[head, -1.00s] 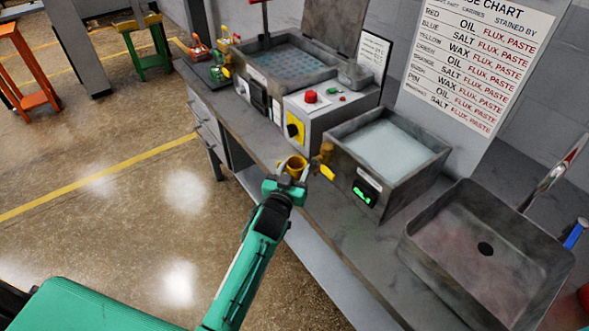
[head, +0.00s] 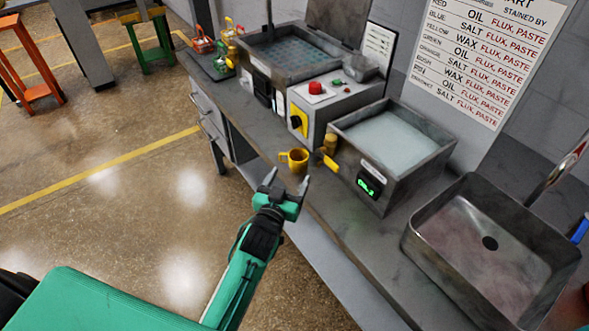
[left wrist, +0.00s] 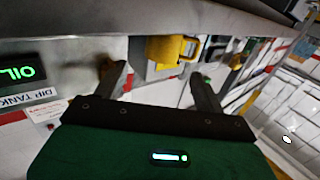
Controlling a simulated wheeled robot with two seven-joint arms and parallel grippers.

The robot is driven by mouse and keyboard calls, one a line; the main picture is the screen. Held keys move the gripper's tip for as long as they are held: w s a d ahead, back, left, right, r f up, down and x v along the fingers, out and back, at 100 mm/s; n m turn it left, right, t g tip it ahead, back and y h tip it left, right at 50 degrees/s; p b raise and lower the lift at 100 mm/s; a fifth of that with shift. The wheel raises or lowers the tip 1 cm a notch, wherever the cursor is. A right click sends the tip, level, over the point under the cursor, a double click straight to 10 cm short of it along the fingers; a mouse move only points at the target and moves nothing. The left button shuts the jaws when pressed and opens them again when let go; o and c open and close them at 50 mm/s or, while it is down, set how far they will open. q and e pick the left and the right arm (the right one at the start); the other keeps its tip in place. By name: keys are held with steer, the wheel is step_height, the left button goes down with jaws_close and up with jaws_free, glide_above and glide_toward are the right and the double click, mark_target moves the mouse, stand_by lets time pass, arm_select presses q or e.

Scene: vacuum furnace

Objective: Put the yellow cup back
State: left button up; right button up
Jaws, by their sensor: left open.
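The yellow cup (head: 299,160) stands upright on the front edge of the grey bench, its handle toward the left. It also shows in the left wrist view (left wrist: 165,51), beyond the fingertips. My left gripper (head: 286,182) is open and empty, just in front of the cup and apart from it. Its two fingers also show in the left wrist view (left wrist: 160,82), with a gap between them. My right gripper is not in view.
A control box (head: 335,103) stands behind. A sink (head: 490,245) is at right. Bare bench top (head: 240,115) lies left of the cup.

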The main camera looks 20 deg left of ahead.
arm_select(q)
steer(key=s, duration=0.4)
steer(key=shift+s+a, duration=0.1)
steer(key=shift+s, duration=0.2)
steer(key=shift+f, duration=0.1)
